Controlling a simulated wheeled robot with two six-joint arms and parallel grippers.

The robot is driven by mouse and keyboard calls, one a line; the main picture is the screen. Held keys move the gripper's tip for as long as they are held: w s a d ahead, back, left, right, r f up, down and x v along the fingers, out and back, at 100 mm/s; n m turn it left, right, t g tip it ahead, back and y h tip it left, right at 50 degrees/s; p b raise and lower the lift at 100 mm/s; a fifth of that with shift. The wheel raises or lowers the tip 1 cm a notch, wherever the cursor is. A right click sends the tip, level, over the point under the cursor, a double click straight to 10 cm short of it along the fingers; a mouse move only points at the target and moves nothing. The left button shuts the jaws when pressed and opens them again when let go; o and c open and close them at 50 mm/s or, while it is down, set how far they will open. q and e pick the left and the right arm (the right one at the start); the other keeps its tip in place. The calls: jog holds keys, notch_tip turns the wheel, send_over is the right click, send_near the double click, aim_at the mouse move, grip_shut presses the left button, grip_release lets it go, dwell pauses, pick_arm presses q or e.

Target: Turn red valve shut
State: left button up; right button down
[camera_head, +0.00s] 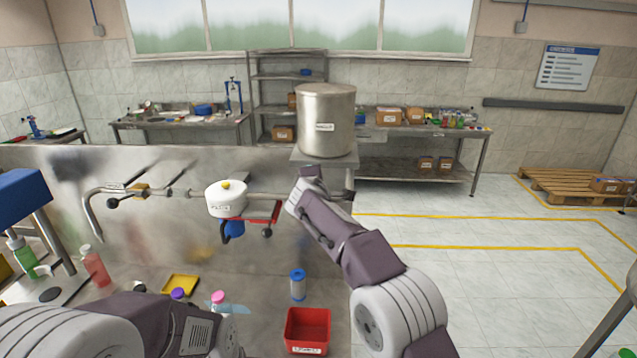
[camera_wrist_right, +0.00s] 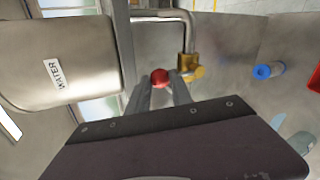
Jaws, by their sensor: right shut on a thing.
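The red valve's round knob (camera_wrist_right: 159,77) shows in the right wrist view, between the fingertips of my right gripper (camera_wrist_right: 160,86). The gripper is shut on it. A brass fitting (camera_wrist_right: 188,68) sits beside the knob on a bent steel pipe (camera_wrist_right: 186,32). In the head view my right gripper (camera_head: 309,178) is below the large steel tank (camera_head: 326,105), at the right end of the horizontal pipe; the knob is hidden there. My left arm crosses the lower left of the head view, but its fingers are not seen.
The tank labelled WATER (camera_wrist_right: 75,62) is close to the right gripper. A blue-capped bottle (camera_head: 298,286) and a red bin (camera_head: 307,330) stand on the steel bench below. Floor to the right is open.

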jog(key=shift+f, duration=0.45)
jog(key=c, duration=1.1)
grip_release()
jog(key=shift+c, duration=0.2)
jog(key=shift+o, duration=0.4)
jog(key=shift+w, duration=0.3)
jog(key=shift+r, duration=0.15)
jog(key=shift+s, duration=0.15)
jog(key=shift+s+r, duration=0.1)
jog(key=b+v, duration=0.5)
jog(key=v, duration=0.3)
jog(key=shift+s, duration=0.4)
